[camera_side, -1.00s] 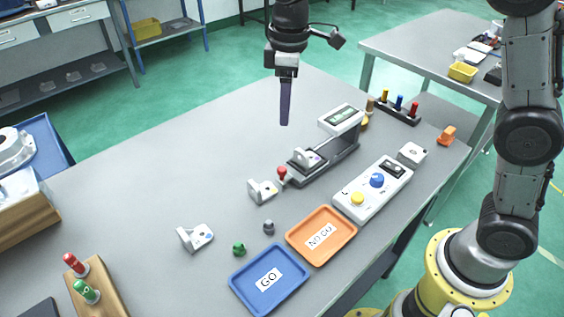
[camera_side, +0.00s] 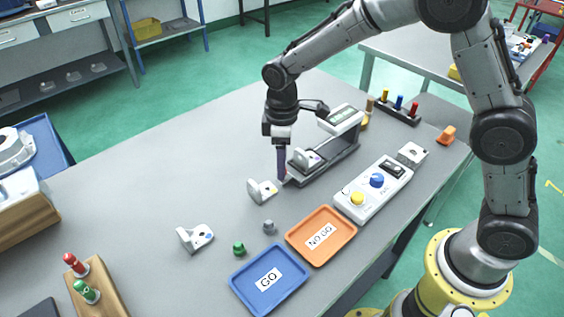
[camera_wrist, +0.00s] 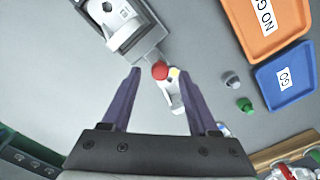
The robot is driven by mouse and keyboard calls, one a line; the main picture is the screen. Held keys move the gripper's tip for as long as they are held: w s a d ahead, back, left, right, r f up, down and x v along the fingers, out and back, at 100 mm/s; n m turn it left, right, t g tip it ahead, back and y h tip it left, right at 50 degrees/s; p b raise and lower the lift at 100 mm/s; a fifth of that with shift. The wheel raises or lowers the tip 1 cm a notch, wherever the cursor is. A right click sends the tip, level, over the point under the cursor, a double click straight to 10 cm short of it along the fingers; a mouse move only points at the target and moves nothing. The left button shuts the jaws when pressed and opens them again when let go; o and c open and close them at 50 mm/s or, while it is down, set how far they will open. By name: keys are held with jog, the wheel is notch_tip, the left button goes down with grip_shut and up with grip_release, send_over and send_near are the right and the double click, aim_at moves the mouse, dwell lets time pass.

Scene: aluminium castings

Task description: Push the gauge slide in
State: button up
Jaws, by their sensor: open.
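The gauge (camera_side: 340,157) is a dark grey base with a white display head, standing at the middle right of the table. A white casting (camera_side: 304,159) sits on it, and this casting also shows in the wrist view (camera_wrist: 121,22). The slide's red knob (camera_wrist: 160,70) is at the gauge's near end; in the side view a finger mostly hides it. My gripper (camera_side: 282,177) points down at that end. In the wrist view my gripper (camera_wrist: 157,72) is open, with the knob between its fingertips. I cannot tell whether a finger touches it.
A loose casting (camera_side: 262,191) lies close to the gripper, and another (camera_side: 195,237) lies farther left. The control box (camera_side: 373,188), orange NO GO tray (camera_side: 346,213) and blue GO tray (camera_side: 240,283) are nearby. Small green (camera_side: 238,248) and grey knobs (camera_side: 268,226) stand on the table.

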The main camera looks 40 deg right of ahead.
jog(key=shift+f, duration=0.5)
grip_shut()
dwell(1.2)
